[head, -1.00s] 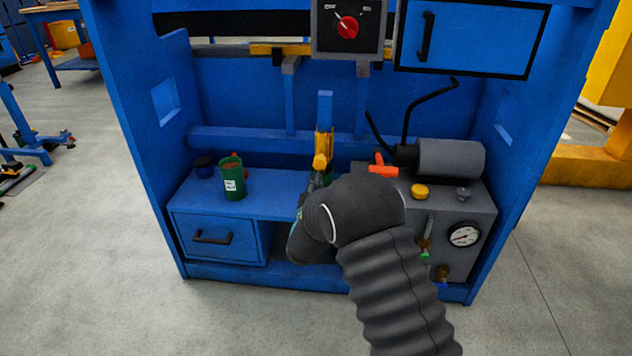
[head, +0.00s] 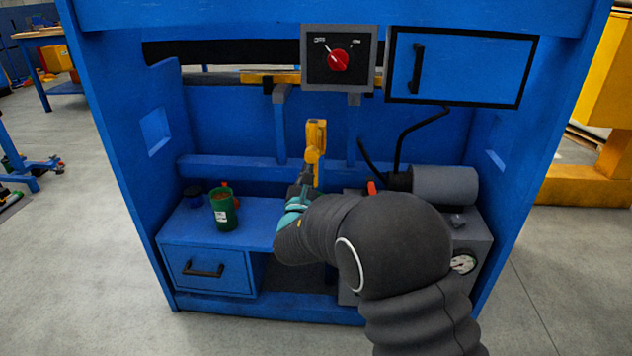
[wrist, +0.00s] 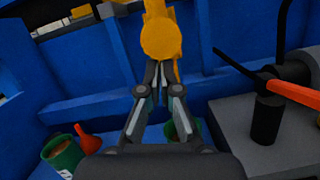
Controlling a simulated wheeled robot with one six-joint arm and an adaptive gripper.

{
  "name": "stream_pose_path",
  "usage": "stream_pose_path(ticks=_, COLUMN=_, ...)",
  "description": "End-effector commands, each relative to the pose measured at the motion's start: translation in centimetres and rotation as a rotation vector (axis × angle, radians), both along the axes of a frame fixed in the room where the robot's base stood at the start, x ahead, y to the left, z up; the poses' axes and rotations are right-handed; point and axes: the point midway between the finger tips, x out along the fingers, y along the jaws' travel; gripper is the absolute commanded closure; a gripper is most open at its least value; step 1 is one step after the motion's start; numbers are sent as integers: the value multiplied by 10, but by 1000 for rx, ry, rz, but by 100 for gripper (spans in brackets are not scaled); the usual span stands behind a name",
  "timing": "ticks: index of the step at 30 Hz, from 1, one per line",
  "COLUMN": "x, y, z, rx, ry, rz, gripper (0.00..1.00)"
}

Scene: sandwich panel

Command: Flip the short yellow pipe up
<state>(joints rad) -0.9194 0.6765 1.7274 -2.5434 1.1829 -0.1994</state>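The short yellow pipe (head: 316,137) stands roughly upright in the middle of the blue panel, in front of its back wall. In the wrist view its round yellow end (wrist: 161,36) is just beyond my fingertips, and a yellow length runs up from it. My gripper (head: 304,178) is just below the pipe in the head view. In the wrist view the fingers of my gripper (wrist: 158,67) come together at the tips and look shut. The tips are close under the round end; I cannot tell whether they touch it. My arm hides part of the shelf.
A green can (head: 223,209) stands on the left shelf above a drawer (head: 206,271). A red knob (head: 339,60) and blue cabinet (head: 462,68) are above.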

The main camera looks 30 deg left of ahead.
Motion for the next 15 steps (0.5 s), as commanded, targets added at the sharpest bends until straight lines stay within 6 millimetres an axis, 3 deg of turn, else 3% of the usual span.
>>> stream_pose_path(ticks=10, x=4, y=-3, z=6, rx=7, ry=-8, rz=-7, gripper=100)
stream_pose_path(ticks=15, x=5, y=-4, z=-2, rx=7, ry=-8, rz=-10, gripper=100)
